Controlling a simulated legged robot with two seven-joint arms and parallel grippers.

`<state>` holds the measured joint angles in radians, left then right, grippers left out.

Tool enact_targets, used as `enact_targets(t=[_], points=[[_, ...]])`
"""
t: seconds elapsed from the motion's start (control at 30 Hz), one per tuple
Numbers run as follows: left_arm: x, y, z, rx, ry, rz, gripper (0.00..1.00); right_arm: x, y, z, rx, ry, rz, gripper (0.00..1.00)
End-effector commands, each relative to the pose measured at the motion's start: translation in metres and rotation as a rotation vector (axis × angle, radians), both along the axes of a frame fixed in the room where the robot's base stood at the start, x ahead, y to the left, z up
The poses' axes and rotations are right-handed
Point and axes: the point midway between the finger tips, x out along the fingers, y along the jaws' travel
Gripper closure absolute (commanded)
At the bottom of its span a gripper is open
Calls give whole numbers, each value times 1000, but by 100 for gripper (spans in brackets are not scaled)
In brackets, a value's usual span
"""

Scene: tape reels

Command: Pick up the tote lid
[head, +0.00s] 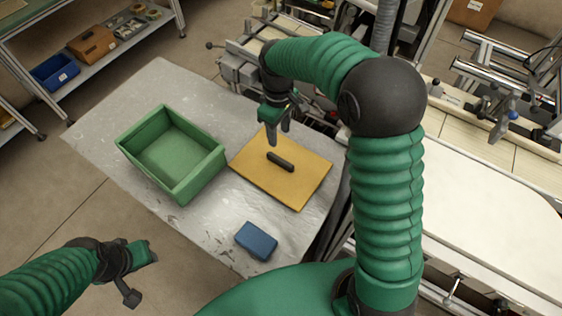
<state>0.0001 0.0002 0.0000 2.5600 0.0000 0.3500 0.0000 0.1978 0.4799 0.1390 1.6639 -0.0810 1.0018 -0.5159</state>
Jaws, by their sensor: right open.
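The tote lid (300,190) is a flat yellow square with a dark bar handle (280,161) near its middle. It lies on the grey table to the right of the open, empty green tote (172,152). My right gripper (278,139) points down above the lid's far part, just beyond the handle. Its fingers are apart and nothing is between them. My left gripper (143,276) is off the table's near left side, away from the lid; its finger gap does not show clearly.
A blue box (256,241) lies on the grey table (105,120) in front of the lid. Machinery with metal rails (505,75) stands close at the right. Shelves with a blue bin (54,71) are at the far left. The table's left part is clear.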

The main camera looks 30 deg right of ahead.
Motion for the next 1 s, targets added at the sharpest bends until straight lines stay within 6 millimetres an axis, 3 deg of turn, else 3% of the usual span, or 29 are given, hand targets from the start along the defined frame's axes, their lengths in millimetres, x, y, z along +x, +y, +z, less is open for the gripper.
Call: enact_targets(t=[0.2,0.47,0.6,0.7,0.9,1.0], points=[[0,0,-1,0,0,0,64,2,-2,-58,2,5,-1,56],[0,0,1,0,0,0,64,1,-6,-91,5,5,-2,56],[0,0,3,0,0,0,64,0,-8,-117,6,3,-2,56],[0,0,4,0,0,0,64,0,-8,-127,5,1,-2,56],[0,0,3,0,0,0,64,1,-7,-128,4,0,-2,56],[0,0,3,0,0,0,64,1,-7,-128,4,0,-2,68]])
